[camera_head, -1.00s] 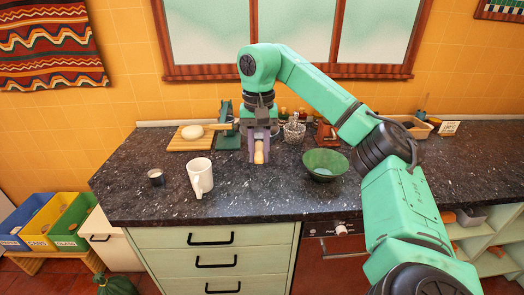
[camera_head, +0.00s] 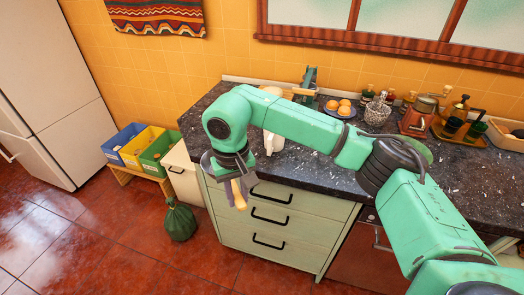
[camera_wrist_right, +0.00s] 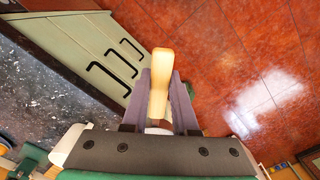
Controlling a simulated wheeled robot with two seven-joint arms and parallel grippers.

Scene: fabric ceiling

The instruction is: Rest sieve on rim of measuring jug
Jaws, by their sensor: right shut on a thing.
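My right gripper (camera_head: 238,192) is shut on a pale wooden handle (camera_head: 240,200), which I take to be the sieve's. It is held in front of the counter's left end, over the floor side. In the right wrist view the handle (camera_wrist_right: 160,80) sticks out between the two fingers (camera_wrist_right: 162,105). A greyish rounded edge shows beside the wrist; I cannot tell whether it is the sieve's bowl. A white jug (camera_head: 272,142) stands on the counter behind my right forearm, which hides part of it. The gripper is apart from the jug, to its lower left. My left gripper is out of view.
The dark speckled counter (camera_head: 310,165) has drawers (camera_head: 270,215) below. A plate of orange round things (camera_head: 340,108), a wire whisk holder (camera_head: 376,113) and bottles (camera_head: 455,115) stand farther back. The floor in front is open.

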